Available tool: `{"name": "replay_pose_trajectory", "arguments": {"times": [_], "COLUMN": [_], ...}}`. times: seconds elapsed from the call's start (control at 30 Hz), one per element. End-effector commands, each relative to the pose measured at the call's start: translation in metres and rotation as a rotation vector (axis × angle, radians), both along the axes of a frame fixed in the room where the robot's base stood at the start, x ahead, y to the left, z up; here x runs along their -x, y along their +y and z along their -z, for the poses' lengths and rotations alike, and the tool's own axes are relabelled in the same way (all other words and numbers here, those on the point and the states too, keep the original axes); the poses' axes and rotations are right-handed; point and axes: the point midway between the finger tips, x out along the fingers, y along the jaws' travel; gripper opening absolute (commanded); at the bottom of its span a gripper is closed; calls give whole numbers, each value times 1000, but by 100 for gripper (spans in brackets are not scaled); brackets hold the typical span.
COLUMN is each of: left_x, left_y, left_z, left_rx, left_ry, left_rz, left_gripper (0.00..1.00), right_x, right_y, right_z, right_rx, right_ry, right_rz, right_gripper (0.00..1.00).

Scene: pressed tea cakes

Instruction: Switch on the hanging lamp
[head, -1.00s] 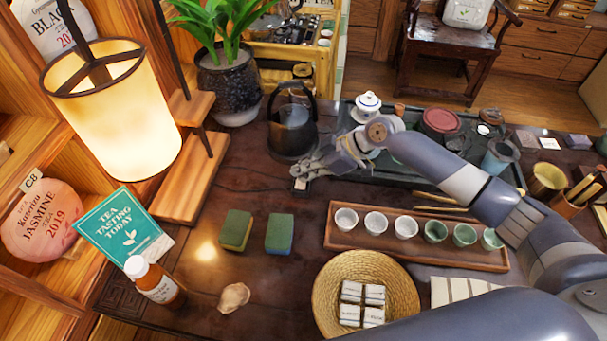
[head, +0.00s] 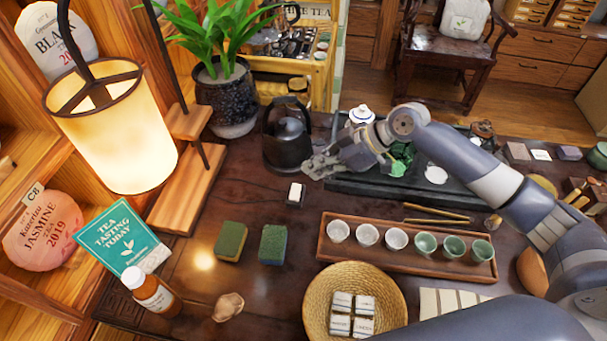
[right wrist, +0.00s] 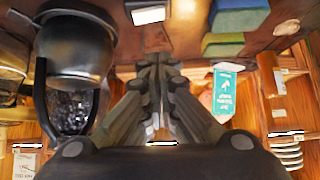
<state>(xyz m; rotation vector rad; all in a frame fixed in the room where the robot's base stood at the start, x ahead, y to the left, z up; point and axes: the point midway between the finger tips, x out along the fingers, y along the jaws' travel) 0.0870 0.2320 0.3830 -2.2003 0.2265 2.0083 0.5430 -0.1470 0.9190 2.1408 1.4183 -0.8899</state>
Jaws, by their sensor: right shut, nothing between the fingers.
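The hanging lamp (head: 118,135), a cream cylindrical shade with a dark rim, hangs at the left of the head view and glows warm. A small dark switch box (head: 296,194) with a white top lies on the table; a thin cord lies to its left. The white top also shows in the right wrist view (right wrist: 148,14). My right gripper (head: 312,168) is shut and empty, just beyond the switch and apart from it, beside the kettle. In the right wrist view its fingers (right wrist: 160,66) are together. My left gripper is not in view.
A black kettle (head: 287,138) stands close left of the right gripper. The tea tray (head: 350,186) lies to its right. A wooden cup tray (head: 400,262), sponges (head: 231,241) and a basket (head: 318,300) are nearer. The table between switch and sponges is clear.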

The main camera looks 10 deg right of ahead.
Motion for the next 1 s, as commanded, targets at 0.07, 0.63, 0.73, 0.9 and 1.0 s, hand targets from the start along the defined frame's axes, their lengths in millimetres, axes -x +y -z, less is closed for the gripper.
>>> {"name": "replay_pose_trajectory", "arguments": {"times": [0.07, 0.63, 0.73, 0.9, 1.0], "left_x": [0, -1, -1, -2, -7], "left_y": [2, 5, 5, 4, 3], "left_z": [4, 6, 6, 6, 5], "left_rx": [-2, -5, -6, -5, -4], "left_ry": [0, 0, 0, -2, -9], "left_rz": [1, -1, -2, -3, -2], "left_gripper": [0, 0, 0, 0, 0], "right_x": [5, 12, 12, 12, 12], "right_y": [-9, -20, -20, -20, -20], "right_z": [-7, -23, -23, -22, -22], "right_rx": [3, 1, 1, 1, 0], "right_ry": [1, 1, 1, 1, 2], "right_rz": [1, -1, -1, -1, -1], "right_gripper": [0, 0, 0, 0, 0]}}
